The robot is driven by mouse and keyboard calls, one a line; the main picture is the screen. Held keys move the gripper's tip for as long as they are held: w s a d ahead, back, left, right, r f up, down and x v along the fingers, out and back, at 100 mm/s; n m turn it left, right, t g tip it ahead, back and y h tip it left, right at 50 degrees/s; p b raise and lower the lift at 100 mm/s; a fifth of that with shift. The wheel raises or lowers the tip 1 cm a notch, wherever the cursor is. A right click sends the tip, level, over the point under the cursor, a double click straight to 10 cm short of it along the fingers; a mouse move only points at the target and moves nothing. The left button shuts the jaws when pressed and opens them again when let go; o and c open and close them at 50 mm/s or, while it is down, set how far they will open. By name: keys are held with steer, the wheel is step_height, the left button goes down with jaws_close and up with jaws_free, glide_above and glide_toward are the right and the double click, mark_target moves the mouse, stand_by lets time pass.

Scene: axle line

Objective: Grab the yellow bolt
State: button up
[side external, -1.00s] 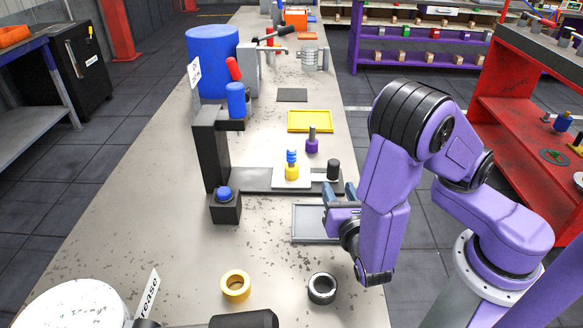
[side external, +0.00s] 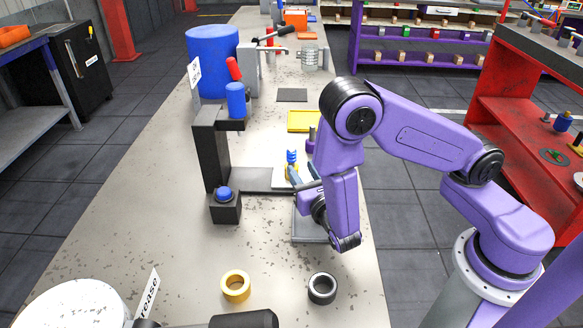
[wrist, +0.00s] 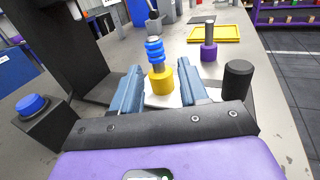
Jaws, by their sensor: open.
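The yellow bolt (wrist: 162,82) stands upright on a white plate, with blue rings (wrist: 155,50) around its upper shaft. In the side view, the bolt's blue top (side external: 291,157) shows above my gripper, and its yellow base is partly hidden. My gripper (wrist: 161,88) is open, its two blue fingers apart on either side of the bolt's base in the wrist view. In the side view my gripper (side external: 300,178) reaches in from the right, close to the bolt. I cannot tell whether a finger touches it.
A purple bolt (wrist: 209,45) stands behind to the right, before a yellow tray (wrist: 215,34). A black cylinder (wrist: 237,80) stands right of my fingers. A dark press frame (side external: 211,155) with a blue button (side external: 224,193) is at left. Two rings lie in front.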

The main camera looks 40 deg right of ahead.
mark_target(293, 158)
steer(key=shift+a+r+x, duration=0.1)
steer(key=shift+a+x, duration=0.05)
steer(key=shift+x, duration=1.55)
steer(key=shift+a+r+x, duration=0.1)
steer(key=shift+r+x, duration=0.05)
steer(key=shift+x, duration=1.5)
steer(key=shift+w, duration=0.1)
jaws_close()
